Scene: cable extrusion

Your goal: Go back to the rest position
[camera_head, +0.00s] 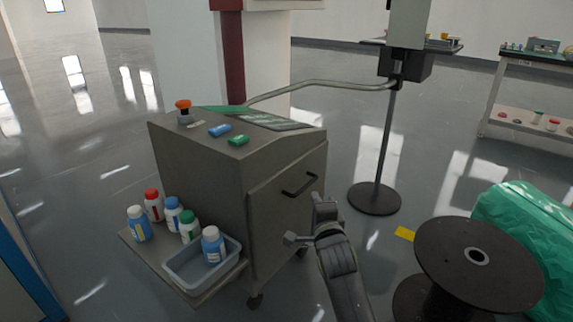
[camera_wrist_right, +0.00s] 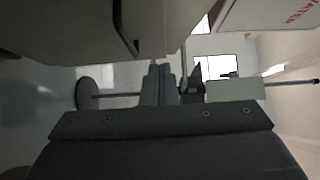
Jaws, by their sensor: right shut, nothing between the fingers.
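My right gripper (camera_head: 322,204) is in front of the grey control cabinet (camera_head: 215,185), close to the black handle (camera_head: 299,185) on its right face. In the head view it looks apart from the handle. In the right wrist view the fingers of my right gripper (camera_wrist_right: 158,72) are together with nothing between them. The cabinet's handle also shows in the right wrist view (camera_wrist_right: 124,28). My left gripper is not in either view.
A side shelf (camera_head: 205,295) on the cabinet holds several bottles (camera_head: 189,226) and a grey tray (camera_head: 180,272). A black spool (camera_head: 480,262) and a green-wrapped bundle (camera_head: 530,232) stand at the right. A pole on a round base (camera_head: 375,199) stands behind. Open floor lies between.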

